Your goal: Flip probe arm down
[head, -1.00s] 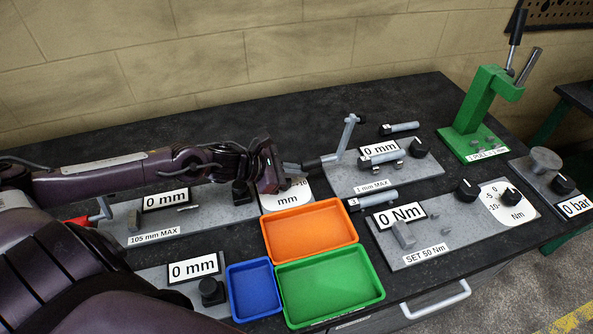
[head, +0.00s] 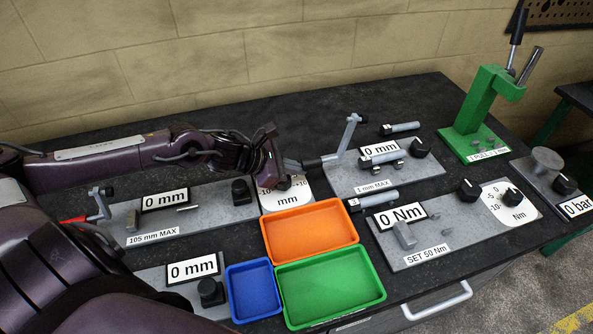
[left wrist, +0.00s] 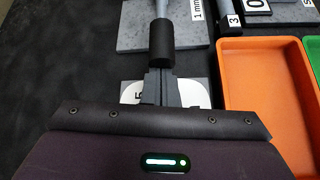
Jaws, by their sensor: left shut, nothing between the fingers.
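The probe arm (head: 338,155) is a grey rod on the grey plate (head: 400,180) marked "1 mm MAX", angled from a hinge up to a raised end and with a lower part reaching left toward my gripper. In the left wrist view a grey rod with a black sleeve (left wrist: 161,45) runs down to my fingers. My left gripper (head: 290,165) is shut and empty, at the left end of this rod. In the left wrist view its fingertips (left wrist: 160,75) lie at the sleeve's lower edge; I cannot tell whether they touch. My right gripper is not in view.
A round mm dial (head: 288,195) lies below my left gripper. Orange (head: 268,250), green (head: 380,292) and blue (head: 232,290) trays stand in front. Other gauge plates lie left and right, with a green press (head: 482,105) at the far right. The back of the table is mostly clear.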

